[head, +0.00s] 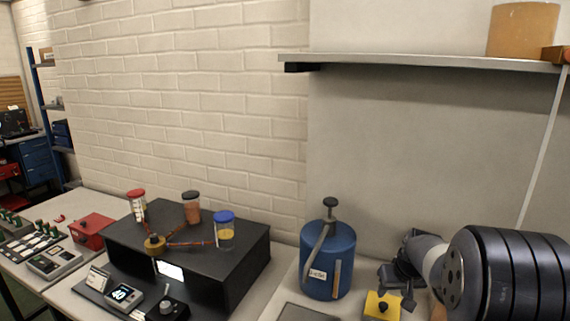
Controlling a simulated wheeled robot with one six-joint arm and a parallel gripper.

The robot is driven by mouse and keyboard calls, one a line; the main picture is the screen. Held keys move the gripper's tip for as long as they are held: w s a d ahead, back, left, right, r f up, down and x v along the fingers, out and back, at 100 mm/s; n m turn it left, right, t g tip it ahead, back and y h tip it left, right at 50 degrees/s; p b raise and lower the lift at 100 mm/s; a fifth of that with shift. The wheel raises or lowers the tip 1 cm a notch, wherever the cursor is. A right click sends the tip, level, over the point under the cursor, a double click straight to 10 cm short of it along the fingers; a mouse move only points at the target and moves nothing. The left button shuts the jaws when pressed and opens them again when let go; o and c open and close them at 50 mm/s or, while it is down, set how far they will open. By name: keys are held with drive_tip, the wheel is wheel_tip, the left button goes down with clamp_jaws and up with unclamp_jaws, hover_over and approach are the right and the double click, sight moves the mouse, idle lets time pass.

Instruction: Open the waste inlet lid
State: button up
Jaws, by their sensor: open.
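No part is readably marked as the waste inlet lid, so I cannot tell which one it is. A blue cylinder (328,262) with a small label stands upright on the right-hand table. A dark knob on a stem (330,204) tops it, and a grey lever (319,245) slopes down its front. My gripper (396,288) is to the right of the cylinder, open, with its dark fingers above or in front of a yellow block with a black knob (382,306). I see no contact with the cylinder. My arm hides what lies farther right.
A black bench unit (243,253) carries three jars with red, dark and blue caps (225,219). A red box (92,231) and small devices (53,262) stand left. A wall shelf (420,62) overhangs the cylinder and holds a tan pot (522,30).

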drive_tip(key=shift+w+f, duration=0.25)
drive_tip(key=shift+f, duration=0.35)
